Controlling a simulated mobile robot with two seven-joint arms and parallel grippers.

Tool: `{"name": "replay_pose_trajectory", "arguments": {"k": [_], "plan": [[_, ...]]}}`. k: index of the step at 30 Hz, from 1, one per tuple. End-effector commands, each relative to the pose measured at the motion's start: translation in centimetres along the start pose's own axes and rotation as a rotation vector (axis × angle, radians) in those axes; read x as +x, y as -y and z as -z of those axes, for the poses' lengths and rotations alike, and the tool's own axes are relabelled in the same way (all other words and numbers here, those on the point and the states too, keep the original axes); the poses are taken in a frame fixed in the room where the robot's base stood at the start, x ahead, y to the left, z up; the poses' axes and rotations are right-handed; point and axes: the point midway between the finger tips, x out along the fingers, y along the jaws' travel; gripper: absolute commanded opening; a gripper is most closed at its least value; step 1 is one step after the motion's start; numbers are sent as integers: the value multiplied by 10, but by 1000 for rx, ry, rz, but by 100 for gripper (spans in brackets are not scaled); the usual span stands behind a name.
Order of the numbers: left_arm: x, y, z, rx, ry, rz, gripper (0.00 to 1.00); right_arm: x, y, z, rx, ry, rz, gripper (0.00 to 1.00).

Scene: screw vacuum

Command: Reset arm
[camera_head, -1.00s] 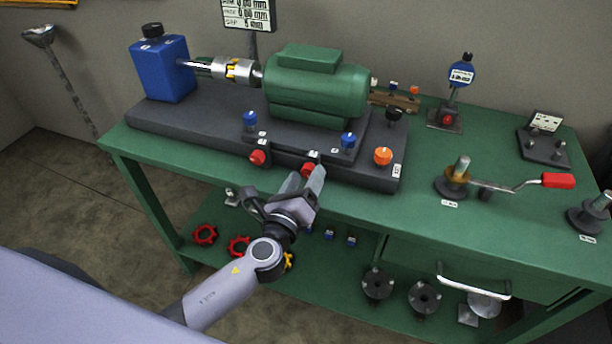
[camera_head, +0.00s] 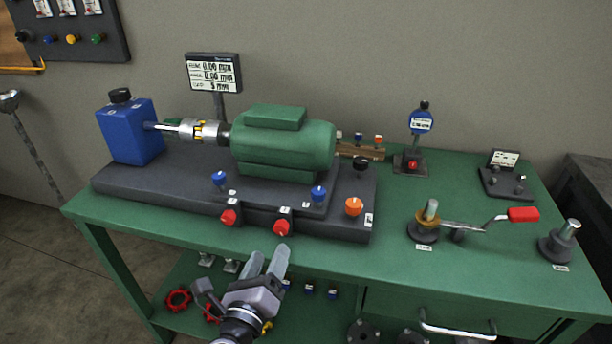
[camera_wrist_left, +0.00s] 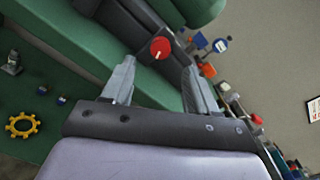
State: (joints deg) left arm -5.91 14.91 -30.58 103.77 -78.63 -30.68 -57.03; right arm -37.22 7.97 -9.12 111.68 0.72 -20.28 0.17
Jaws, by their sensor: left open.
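My left gripper (camera_head: 265,264) is open and empty, in front of the green bench's front edge and just below a red knob (camera_head: 282,227) on the dark base plate. In the left wrist view the two fingers (camera_wrist_left: 160,85) stand apart, and a red knob (camera_wrist_left: 160,48) shows beyond and between them, not touched. The green motor (camera_head: 284,145) sits on the base plate (camera_head: 150,190), coupled by a silver shaft to a blue box (camera_head: 131,132). My right gripper does not show.
The green bench (camera_head: 400,255) carries a red-handled crank (camera_head: 523,214), a blue dial gauge (camera_head: 421,122) and a display (camera_head: 213,72). Red handwheels (camera_head: 178,300) lie on the lower shelf. A drawer handle (camera_head: 457,330) juts out at the front right.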

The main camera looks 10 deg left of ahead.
Motion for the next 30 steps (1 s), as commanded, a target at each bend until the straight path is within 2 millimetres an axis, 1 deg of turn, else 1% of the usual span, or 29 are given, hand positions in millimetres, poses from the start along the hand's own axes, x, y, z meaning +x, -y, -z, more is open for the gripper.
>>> {"name": "replay_pose_trajectory", "arguments": {"k": [2, 4, 5, 8, 11, 15, 17, 21, 24, 27, 30], "plan": [[-1, -1, 1, -13, -5, -5, 58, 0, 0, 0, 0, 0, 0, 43], [-4, -6, 4, -65, -22, -21, 58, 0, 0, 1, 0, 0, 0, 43], [-6, -9, 7, -106, -35, -34, 58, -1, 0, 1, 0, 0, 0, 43], [-18, -26, 21, -315, -92, -105, 58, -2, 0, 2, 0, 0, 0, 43], [-38, -46, 38, -615, -151, -210, 58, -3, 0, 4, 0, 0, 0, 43], [-70, -70, 61, -1062, -191, -375, 58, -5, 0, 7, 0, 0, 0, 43], [-85, -78, 69, -1252, -190, -449, 58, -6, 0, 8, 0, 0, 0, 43], [-120, -94, 83, -1686, -149, -616, 58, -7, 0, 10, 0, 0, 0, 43], [-142, -101, 89, -1955, -92, -715, 58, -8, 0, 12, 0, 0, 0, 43], [-157, -106, 91, -2162, -31, -786, 58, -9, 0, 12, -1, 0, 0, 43], [-167, -109, 91, -2295, 14, -828, 58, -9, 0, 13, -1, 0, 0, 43]]}}
